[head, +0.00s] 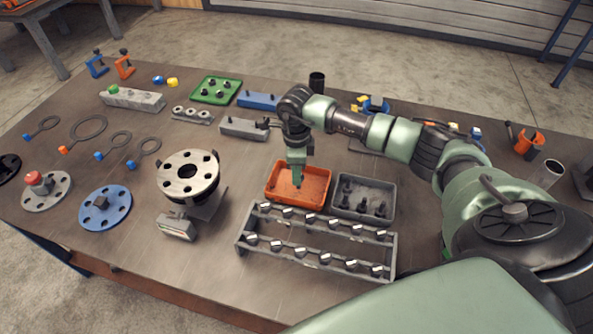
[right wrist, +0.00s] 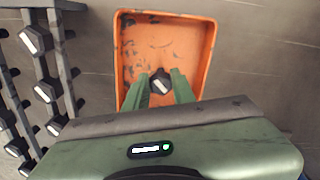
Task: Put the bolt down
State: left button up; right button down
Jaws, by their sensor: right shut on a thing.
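My right gripper (head: 297,178) points down into the orange tray (head: 317,188), left of the grey tray. In the right wrist view its green fingers (right wrist: 160,84) are shut on a bolt (right wrist: 160,80), whose dark head with a pale top shows between the fingertips. The bolt's shank is hidden beneath its head. The visible floor of the orange tray (right wrist: 190,45) is scuffed and holds no other bolt. I cannot tell whether the bolt touches the tray floor. My left gripper is not in view.
The grey tray (head: 348,209) with several upright bolts stands close on the right. A two-rail rack (head: 310,257) of bolts stands just in front. The flanged pipe (head: 187,172) is to the left.

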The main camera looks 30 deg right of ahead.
jog(key=shift+f, duration=0.1)
jog(key=c, duration=1.3)
grip_release()
jog(key=shift+c, duration=0.2)
jog(key=shift+o, duration=0.9)
jog(key=shift+r, duration=0.55)
notch_tip(320, 180, up, 11)
jog(key=b, duration=0.4)
